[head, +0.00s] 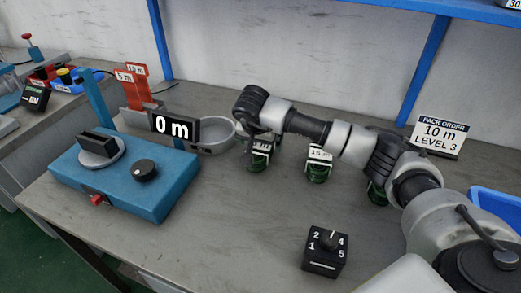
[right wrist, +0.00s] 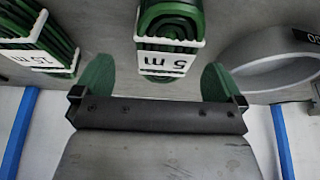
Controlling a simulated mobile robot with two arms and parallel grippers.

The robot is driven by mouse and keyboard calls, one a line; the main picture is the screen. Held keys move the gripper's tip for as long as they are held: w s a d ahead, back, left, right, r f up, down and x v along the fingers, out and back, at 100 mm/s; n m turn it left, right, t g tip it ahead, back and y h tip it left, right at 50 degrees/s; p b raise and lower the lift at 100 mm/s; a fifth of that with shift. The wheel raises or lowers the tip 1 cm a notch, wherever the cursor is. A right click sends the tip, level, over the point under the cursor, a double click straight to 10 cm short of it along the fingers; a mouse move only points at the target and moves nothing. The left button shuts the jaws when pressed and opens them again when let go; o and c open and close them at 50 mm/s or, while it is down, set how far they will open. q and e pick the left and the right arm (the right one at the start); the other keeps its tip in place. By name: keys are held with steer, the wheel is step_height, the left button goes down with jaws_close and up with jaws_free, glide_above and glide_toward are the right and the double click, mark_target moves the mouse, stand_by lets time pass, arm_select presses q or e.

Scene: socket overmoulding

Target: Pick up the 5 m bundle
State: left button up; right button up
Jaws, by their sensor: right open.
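The 5 m bundle is a green coiled cable with a white band and label. In the right wrist view the 5 m bundle (right wrist: 168,30) stands upside down in the picture, its near end between the two green fingers. My right gripper (right wrist: 156,80) is open, with a gap on each side of the bundle. In the head view the bundle (head: 260,157) stands on the bench below my right gripper (head: 256,134), which partly covers it. My left gripper is not in view.
A 15 m bundle (head: 319,165) stands to the right, and another green bundle (head: 377,193) is partly behind my arm. A grey round tray (head: 213,148) is close on the left. A blue winding machine (head: 125,180) and a black dial box (head: 325,255) stand nearer.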

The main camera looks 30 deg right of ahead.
mark_target(260, 145)
steer(key=x, duration=0.5)
steer(key=shift+w+a, duration=0.15)
steer(key=shift+w, duration=0.15)
steer(key=shift+c, duration=0.5)
steer(key=shift+r, duration=0.1)
steer(key=c, duration=0.9)
steer(key=shift+c, duration=0.2)
